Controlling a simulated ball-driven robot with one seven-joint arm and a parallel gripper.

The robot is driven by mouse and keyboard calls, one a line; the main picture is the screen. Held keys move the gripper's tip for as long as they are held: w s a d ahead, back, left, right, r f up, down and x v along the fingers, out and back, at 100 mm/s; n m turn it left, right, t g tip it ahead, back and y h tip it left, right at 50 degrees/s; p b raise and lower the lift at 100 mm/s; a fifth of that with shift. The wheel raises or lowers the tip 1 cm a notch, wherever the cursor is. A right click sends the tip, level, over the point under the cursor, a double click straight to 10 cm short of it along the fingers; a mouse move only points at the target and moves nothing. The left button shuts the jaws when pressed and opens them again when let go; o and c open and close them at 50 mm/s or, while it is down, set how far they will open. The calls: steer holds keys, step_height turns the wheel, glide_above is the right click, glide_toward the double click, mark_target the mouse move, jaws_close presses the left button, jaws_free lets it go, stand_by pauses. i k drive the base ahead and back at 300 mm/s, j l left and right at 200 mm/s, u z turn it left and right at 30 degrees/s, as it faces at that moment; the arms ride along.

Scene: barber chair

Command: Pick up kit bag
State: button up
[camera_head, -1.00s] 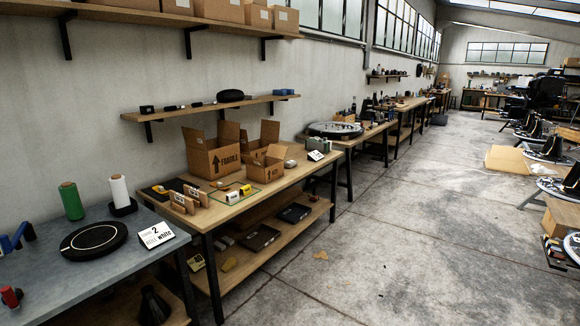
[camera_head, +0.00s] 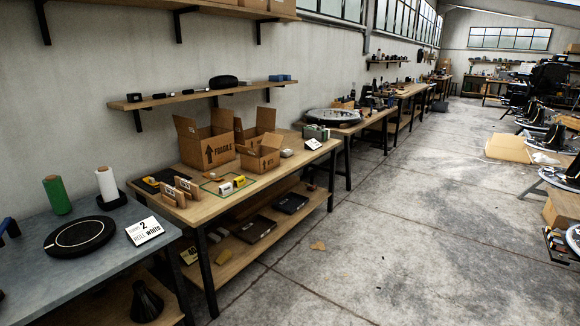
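I cannot pick out a kit bag for certain in this view. Dark flat items (camera_head: 253,229) and (camera_head: 291,203) lie on the lower shelf of the wooden workbench (camera_head: 215,213), too small to identify. A small yellowish item (camera_head: 222,256) and a yellow-marked label (camera_head: 189,254) lie near the shelf's left end. On the bench top, small white and yellow items (camera_head: 232,184) sit inside a green outline, beside brown upright holders (camera_head: 181,190). My gripper is not in view.
Open cardboard boxes (camera_head: 208,146) stand at the bench's back. A grey table (camera_head: 95,270) at left bears a black disc (camera_head: 80,236), green and white spools and a sign (camera_head: 144,231). The concrete floor (camera_head: 400,220) is mostly clear. Chair bases (camera_head: 552,138) line the right.

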mark_target(288, 153)
steer(key=i, duration=4.4)
steer(key=i+z, duration=0.15)
steer(key=i, duration=0.3)
steer(key=i+j+z, duration=0.15)
steer(key=i, duration=0.25)
steer(key=i+j+z, duration=0.15)
steer(key=i, duration=0.25)
